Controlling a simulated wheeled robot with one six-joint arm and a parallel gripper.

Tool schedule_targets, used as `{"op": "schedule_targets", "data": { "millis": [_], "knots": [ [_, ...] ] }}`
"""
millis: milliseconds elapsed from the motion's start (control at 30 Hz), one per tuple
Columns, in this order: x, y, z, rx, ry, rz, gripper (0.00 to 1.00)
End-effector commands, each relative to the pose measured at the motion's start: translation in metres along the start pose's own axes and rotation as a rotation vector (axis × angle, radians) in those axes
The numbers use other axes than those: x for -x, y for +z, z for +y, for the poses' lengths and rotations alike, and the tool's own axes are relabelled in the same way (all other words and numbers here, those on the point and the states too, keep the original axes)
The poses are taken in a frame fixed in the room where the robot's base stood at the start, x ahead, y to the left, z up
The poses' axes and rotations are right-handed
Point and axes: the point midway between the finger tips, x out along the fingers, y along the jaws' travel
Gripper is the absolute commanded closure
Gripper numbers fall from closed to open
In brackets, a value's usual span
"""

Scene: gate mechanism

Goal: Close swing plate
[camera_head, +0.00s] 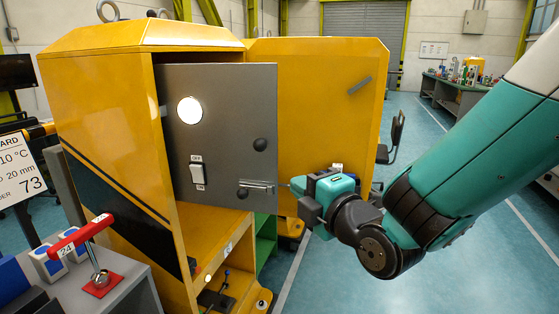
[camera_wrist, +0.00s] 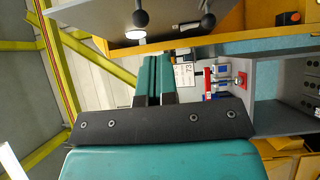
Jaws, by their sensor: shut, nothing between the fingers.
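The grey swing plate (camera_head: 228,135) stands at the front of the yellow cabinet, hinged near its left edge. It carries a round white light, an ON/OFF switch (camera_head: 197,175), two black knobs and a small metal latch bar (camera_head: 256,187) at the lower right. Its exact angle to the cabinet is hard to tell. My gripper (camera_head: 290,187) is just right of the plate's lower right edge, shut and empty; I cannot tell whether it touches. In the wrist view the fingers (camera_wrist: 157,78) are together, below the plate (camera_wrist: 90,14) and its two knobs.
The yellow cabinet (camera_head: 105,120) has its big yellow door (camera_head: 315,95) open behind the plate. A grey bench with a red lever (camera_head: 80,236) stands at the lower left. Small levers sit in the cabinet's lower part. The blue floor at right is mostly clear.

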Motion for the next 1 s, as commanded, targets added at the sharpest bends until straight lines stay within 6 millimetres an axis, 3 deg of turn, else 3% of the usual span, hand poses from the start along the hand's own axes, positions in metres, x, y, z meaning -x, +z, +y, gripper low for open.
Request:
{"op": "schedule_targets", "data": {
  "millis": [500, 700, 1000],
  "knots": [
    [-0.099, 0.005, 0.003, -0.004, -0.002, -0.005, 1.00],
    [-0.115, 0.023, 0.001, -0.006, -0.002, -0.004, 1.00],
    [-0.121, 0.029, 0.000, -0.005, -0.002, 0.000, 1.00]
  ]
}}
